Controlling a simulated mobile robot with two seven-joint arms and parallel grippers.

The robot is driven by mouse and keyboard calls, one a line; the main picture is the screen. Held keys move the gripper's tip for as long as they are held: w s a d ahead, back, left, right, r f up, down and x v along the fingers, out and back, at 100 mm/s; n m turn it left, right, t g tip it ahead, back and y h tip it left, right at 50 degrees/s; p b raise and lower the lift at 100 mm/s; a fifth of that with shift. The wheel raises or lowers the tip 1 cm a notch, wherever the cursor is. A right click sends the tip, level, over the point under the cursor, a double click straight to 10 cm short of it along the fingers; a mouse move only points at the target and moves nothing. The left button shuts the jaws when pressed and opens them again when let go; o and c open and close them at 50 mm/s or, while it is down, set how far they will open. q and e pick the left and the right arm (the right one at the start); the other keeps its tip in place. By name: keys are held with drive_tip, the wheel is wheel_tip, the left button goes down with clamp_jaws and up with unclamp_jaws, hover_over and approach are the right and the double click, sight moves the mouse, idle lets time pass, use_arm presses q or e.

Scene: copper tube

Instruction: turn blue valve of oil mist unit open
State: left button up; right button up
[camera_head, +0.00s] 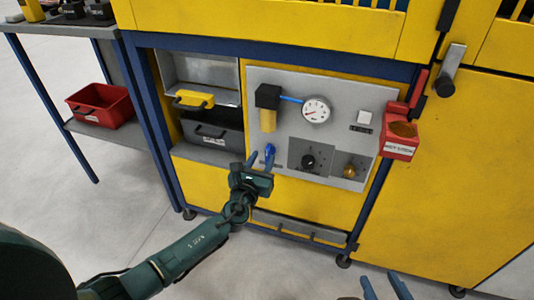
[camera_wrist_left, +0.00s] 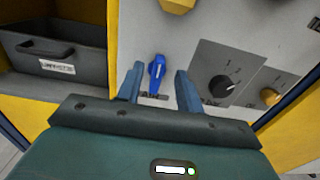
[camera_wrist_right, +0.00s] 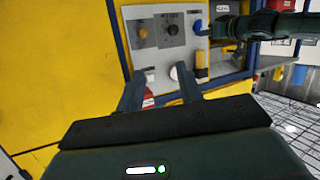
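The blue valve (camera_head: 270,152) is a small blue handle low on the left side of the grey panel. In the left wrist view the blue valve (camera_wrist_left: 157,72) stands roughly upright, between and beyond my finger tips. My left gripper (camera_head: 261,161) is open just in front of it; its fingers also show in the left wrist view (camera_wrist_left: 157,88), with no visible contact. The oil mist unit (camera_head: 268,118), a black top with a yellow bowl, is above the valve. My right gripper (camera_head: 384,287) is open and empty at the bottom of the head view, away from the panel.
The grey panel (camera_head: 335,85) also carries a gauge (camera_head: 316,109), a black knob (camera_head: 308,161) and a yellow knob (camera_head: 349,171). A red bin (camera_head: 400,141) hangs at its right. A dark drawer (camera_head: 213,134) is to the left. Floor in front is clear.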

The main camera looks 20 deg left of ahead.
sight(267, 151)
use_arm(q)
drive_tip(key=w+b, duration=0.1)
drive_tip(key=w, duration=0.3)
drive_tip(key=shift+f, duration=0.1)
drive_tip(key=shift+w+d, duration=0.1)
drive_tip(key=shift+w, duration=0.3)
use_arm(e)
drive_tip(key=shift+w+a+t, duration=0.15)
drive_tip(key=shift+w+t, duration=0.15)
drive_tip(key=shift+t, duration=0.3)
use_arm(q)
clamp_jaws()
